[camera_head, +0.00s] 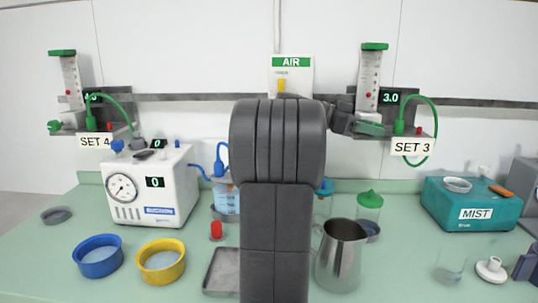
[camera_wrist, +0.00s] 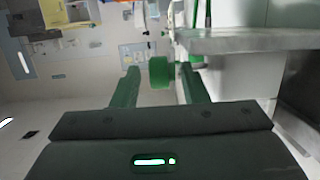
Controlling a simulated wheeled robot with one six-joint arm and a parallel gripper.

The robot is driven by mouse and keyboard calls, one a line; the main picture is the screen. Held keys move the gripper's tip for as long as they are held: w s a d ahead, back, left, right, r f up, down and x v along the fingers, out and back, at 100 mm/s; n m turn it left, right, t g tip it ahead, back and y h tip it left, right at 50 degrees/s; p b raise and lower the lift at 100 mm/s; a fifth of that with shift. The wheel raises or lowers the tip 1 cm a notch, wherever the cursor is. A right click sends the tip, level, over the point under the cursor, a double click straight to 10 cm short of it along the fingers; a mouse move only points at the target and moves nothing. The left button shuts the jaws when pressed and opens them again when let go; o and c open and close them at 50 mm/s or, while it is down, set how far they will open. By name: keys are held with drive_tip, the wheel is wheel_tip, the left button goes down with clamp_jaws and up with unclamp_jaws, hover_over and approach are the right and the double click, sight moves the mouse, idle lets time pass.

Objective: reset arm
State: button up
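My arm fills the middle of the head view. My gripper (camera_head: 368,128) is at the left side of the SET 3 flowmeter (camera_head: 370,80), whose display (camera_head: 390,98) reads 3.0. In the wrist view my gripper (camera_wrist: 160,68) has its two green fingers apart. A round green knob (camera_wrist: 160,73) shows between them, with a visible gap to the left finger. Whether the right finger touches it I cannot tell. In the head view this knob is hidden by my gripper.
The SET 4 flowmeter (camera_head: 70,85) hangs at the left. On the green counter stand a white suction unit (camera_head: 150,190), blue (camera_head: 98,268) and yellow (camera_head: 161,272) bowls, a metal jug (camera_head: 341,262) and a teal MIST box (camera_head: 472,192). My arm hides the counter's middle.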

drive_tip(key=shift+d+r+y+p, duration=0.1)
drive_tip(key=shift+r+y+p, duration=0.15)
drive_tip(key=shift+y+p, duration=1)
drive_tip(key=shift+r+y+p, duration=0.25)
drive_tip(key=shift+p, duration=1.9)
drive_tip(key=y+p, duration=0.1)
drive_tip(key=p, duration=0.2)
drive_tip(key=y+p, duration=0.1)
drive_tip(key=p, duration=0.2)
drive_tip(key=shift+d+r+y, duration=0.15)
drive_tip(key=shift+r+y, duration=0.05)
drive_tip(key=shift+y, duration=0.1)
drive_tip(key=y+p, duration=0.1)
drive_tip(key=p, duration=0.2)
drive_tip(key=y+p, duration=0.2)
drive_tip(key=p, duration=0.1)
drive_tip(key=y+p, duration=0.1)
drive_tip(key=p, duration=0.2)
drive_tip(key=shift+d+r+t, duration=0.2)
drive_tip(key=shift+d+t, duration=0.1)
drive_tip(key=shift+d, duration=0.05)
drive_tip(key=shift+y+p, duration=0.8)
drive_tip(key=shift+p, duration=0.4)
drive_tip(key=shift+b+v, duration=0.35)
drive_tip(key=shift+v, duration=0.7)
drive_tip(key=shift+a, duration=0.1)
